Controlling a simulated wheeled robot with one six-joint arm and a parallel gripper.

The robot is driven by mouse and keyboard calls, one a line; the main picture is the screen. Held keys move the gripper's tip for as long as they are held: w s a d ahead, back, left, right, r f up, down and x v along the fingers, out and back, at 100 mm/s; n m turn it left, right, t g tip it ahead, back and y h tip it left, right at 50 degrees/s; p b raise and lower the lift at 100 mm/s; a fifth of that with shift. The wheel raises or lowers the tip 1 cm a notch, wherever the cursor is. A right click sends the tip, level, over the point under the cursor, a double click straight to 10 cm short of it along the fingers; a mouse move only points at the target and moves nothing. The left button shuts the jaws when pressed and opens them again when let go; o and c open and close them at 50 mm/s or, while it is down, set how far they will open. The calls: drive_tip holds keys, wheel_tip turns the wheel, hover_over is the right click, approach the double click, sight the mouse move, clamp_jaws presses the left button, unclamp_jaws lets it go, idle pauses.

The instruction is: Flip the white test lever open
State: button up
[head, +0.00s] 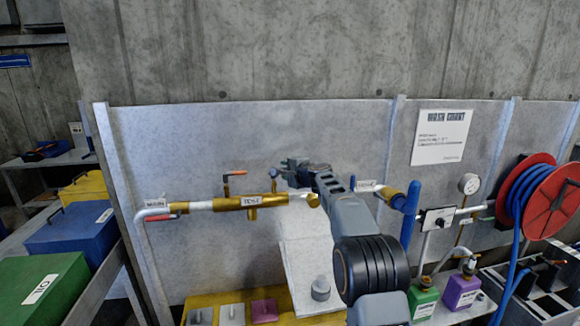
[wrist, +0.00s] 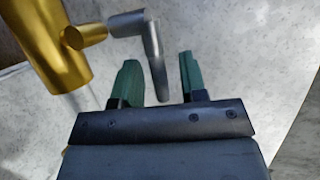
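The white test lever shows light grey in the wrist view (wrist: 152,45), joined to a short gold stem on a gold valve body (wrist: 48,40). Its bar reaches down between the two green fingers of my gripper (wrist: 159,60). My gripper is open, with a gap visible on each side of the lever. My gripper and arm mostly hide the lever there.
A red-handled lever (head: 230,180) stands up left of my gripper; another red handle (head: 172,215) is farther left. A blue handle (head: 411,212) and a hose reel (head: 541,200) are to the right. The grey panel (head: 300,120) stands close behind.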

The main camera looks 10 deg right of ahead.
drive_tip(key=shift+w+a, duration=0.1)
drive_tip(key=shift+w, duration=0.05)
drive_tip(key=shift+c, duration=0.3)
clamp_jaws()
idle(0.3)
